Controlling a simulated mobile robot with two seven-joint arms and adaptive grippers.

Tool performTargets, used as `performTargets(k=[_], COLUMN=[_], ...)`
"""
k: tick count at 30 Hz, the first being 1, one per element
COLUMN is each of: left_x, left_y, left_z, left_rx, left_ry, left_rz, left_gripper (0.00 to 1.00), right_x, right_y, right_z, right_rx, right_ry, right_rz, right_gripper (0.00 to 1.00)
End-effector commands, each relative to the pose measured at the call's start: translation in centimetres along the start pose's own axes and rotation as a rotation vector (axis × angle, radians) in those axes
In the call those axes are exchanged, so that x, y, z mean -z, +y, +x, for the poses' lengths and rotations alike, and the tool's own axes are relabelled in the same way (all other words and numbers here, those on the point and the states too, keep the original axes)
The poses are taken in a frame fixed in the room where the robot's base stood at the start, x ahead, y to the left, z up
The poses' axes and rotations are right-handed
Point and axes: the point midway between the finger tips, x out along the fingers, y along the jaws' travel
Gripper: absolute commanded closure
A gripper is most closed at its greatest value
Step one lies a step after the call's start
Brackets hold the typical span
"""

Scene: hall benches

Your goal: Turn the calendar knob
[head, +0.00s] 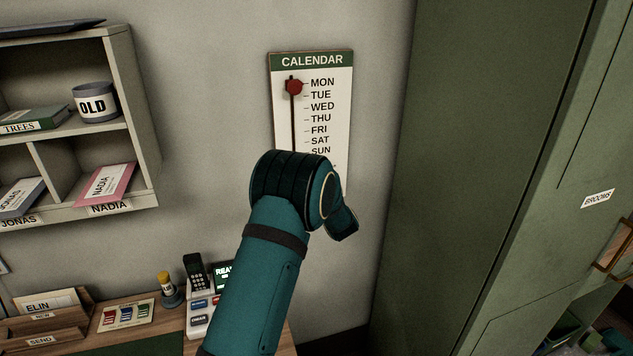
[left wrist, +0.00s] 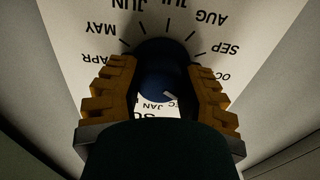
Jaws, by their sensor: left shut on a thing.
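The calendar (head: 340,75) hangs on the wall in the head view, with weekday names and a red slider (head: 294,87) near MON. Its lower part is hidden behind my left arm, and my left gripper is hidden there too. In the left wrist view the calendar face (left wrist: 75,18) shows month names in a ring, upside down. A round blue knob (left wrist: 155,84) is at the ring's middle. My left gripper (left wrist: 160,68) is shut on this knob, with an orange finger on each side. A short white mark shows on the knob; I cannot tell which month it points at. My right gripper is out of view.
A tall green cabinet (head: 460,120) labelled BROOMS stands close to the right of the calendar. A wall shelf (head: 145,120) with a mug and books is at the left. A desk (head: 70,340) with a phone (head: 196,275) and letter tray (head: 45,330) is below.

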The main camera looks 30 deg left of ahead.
Motion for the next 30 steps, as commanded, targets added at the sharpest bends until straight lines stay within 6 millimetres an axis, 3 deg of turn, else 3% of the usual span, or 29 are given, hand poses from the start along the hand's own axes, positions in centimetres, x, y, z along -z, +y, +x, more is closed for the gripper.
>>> performTargets(k=[1,11,12,14,25,30], left_x=[0.8,0.8,0.8,0.7,0.3,0.3], left_y=[-0.2,-0.2,-0.2,-0.2,0.0,0.1], left_z=[0.4,0.4,0.4,0.3,-0.1,-2.1], left_rx=[0.005,0.005,0.005,0.005,0.001,-0.001], left_ry=[0.017,0.018,0.018,0.016,0.006,0.004], left_rz=[-0.002,-0.001,-0.001,-0.001,0.000,0.000], left_gripper=[0.98,0.98,0.49,0.28,0.27,0.27], right_x=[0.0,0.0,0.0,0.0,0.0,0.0], right_y=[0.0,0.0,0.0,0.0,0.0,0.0], right_z=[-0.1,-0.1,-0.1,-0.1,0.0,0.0], right_rx=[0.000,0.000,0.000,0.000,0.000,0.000], right_ry=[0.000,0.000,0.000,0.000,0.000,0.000], right_rz=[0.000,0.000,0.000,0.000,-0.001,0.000], right_gripper=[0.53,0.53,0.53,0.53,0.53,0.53])
